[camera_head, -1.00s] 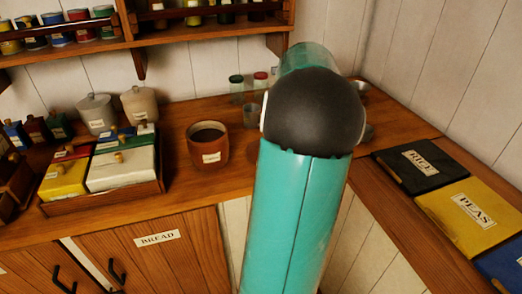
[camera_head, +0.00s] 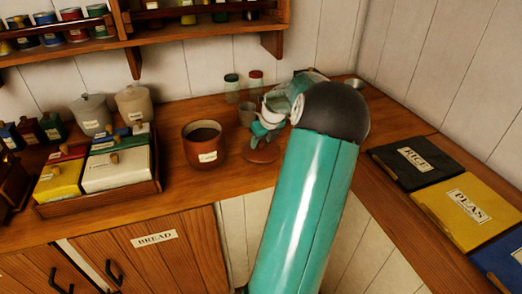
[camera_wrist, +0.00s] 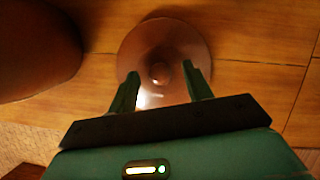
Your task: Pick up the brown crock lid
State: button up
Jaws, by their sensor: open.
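The brown crock lid (camera_wrist: 160,42) lies on the wooden counter, round with a small knob (camera_wrist: 160,72) at its middle. In the head view the lid (camera_head: 262,153) shows just right of the brown crock (camera_head: 205,147), partly hidden by my gripper. The crock is open on top and labelled; its side also fills the upper left of the wrist view (camera_wrist: 35,45). My gripper (camera_wrist: 162,75) is open over the lid, its two fingers on either side of the knob and apart from it. In the head view my gripper (camera_head: 260,138) points down at the lid.
A wooden tray (camera_head: 100,200) of coloured boxes stands to the left. Two lidded pots (camera_head: 134,103) stand behind it. A small grey cup (camera_head: 247,115) and two jars (camera_head: 256,85) stand behind the lid. The rice (camera_head: 415,165) and peas (camera_head: 472,208) panels lie on the right counter.

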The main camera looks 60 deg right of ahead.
jog(key=shift+d+f, duration=0.1)
jog(key=shift+f, duration=0.1)
grip_shut()
jog(key=shift+r, duration=0.1)
